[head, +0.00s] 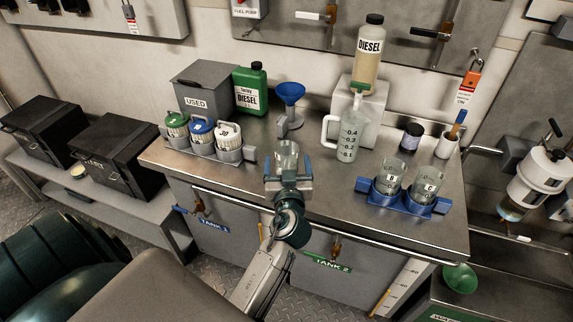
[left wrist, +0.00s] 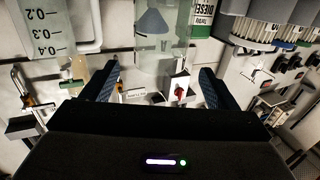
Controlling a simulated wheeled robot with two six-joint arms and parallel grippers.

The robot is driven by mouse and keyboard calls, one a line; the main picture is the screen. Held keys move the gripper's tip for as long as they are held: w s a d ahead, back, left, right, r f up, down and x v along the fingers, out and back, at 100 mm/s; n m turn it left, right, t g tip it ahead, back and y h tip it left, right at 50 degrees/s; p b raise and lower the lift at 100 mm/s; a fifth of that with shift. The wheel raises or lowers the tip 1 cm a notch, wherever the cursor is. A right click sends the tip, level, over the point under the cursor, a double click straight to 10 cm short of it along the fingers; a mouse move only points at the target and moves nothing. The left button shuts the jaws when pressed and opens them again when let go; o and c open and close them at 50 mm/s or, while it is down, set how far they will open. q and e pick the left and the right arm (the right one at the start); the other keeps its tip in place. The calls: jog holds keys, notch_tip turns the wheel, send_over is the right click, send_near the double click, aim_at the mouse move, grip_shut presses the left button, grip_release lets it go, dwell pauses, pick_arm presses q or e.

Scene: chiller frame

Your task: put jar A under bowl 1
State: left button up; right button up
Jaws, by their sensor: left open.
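A clear jar (head: 287,149), its letter hidden and probably jar A, stands at the front middle of the steel bench. My left gripper (head: 288,166) is open at its near side. In the left wrist view the clear jar (left wrist: 163,35) lies between and beyond the spread fingers (left wrist: 157,84); I cannot tell whether they touch it. At the right a white filter unit has a clear bowl (head: 512,208) with amber liquid at its bottom; no number is readable. My right gripper is not in view.
A blue holder (head: 386,200) with jars B (head: 388,178) and C (head: 426,186) is at the bench's right front. A measuring jug (head: 348,138) and blue funnel (head: 290,95) stand behind the clear jar. A grey rack (head: 230,155) of capped jars is left.

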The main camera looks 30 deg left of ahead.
aim_at(286, 143)
pick_arm(q)
jog(key=shift+x, duration=1.15)
jog(key=p+x, duration=0.3)
jog(key=x, duration=0.2)
jog(key=shift+w+a+f, duration=0.1)
jog(key=shift+w, duration=0.05)
jog(key=shift+c, duration=0.4)
jog(key=c, duration=1.3)
jog(key=shift+c, duration=0.2)
